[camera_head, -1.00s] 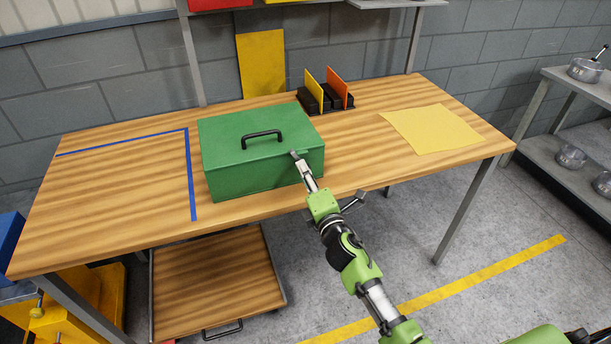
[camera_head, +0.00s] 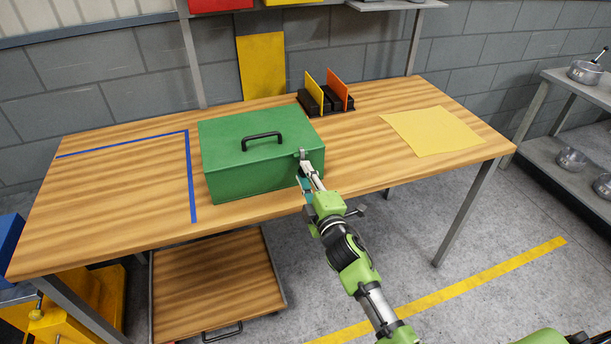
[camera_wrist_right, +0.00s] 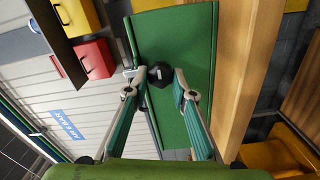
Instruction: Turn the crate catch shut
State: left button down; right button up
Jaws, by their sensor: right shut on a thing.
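The green crate (camera_head: 235,180) with a closed lid and a black top handle (camera_head: 262,140) sits on the wooden table. My right gripper (camera_head: 303,168) is at the crate's right front corner. In the right wrist view, its fingers (camera_wrist_right: 160,78) stand on either side of a dark, faceted knob (camera_wrist_right: 160,74), which looks like the catch, in front of the green crate face (camera_wrist_right: 178,36). The gripper is shut on this knob. In the head view the fingers hide the catch, and its turn angle is hard to tell. My left gripper is not in view.
Blue tape (camera_head: 191,175) marks the table's left part. A black rack (camera_head: 326,100) with yellow and orange plates stands behind the crate. A yellow sheet (camera_head: 432,130) lies at right. The table is clear between crate and sheet.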

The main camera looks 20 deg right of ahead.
jog(key=o, duration=1.1)
jog(key=shift+s, duration=0.1)
jog(key=s, duration=1.1)
jog(key=shift+s+d, duration=0.25)
jog(key=shift+s, duration=0.15)
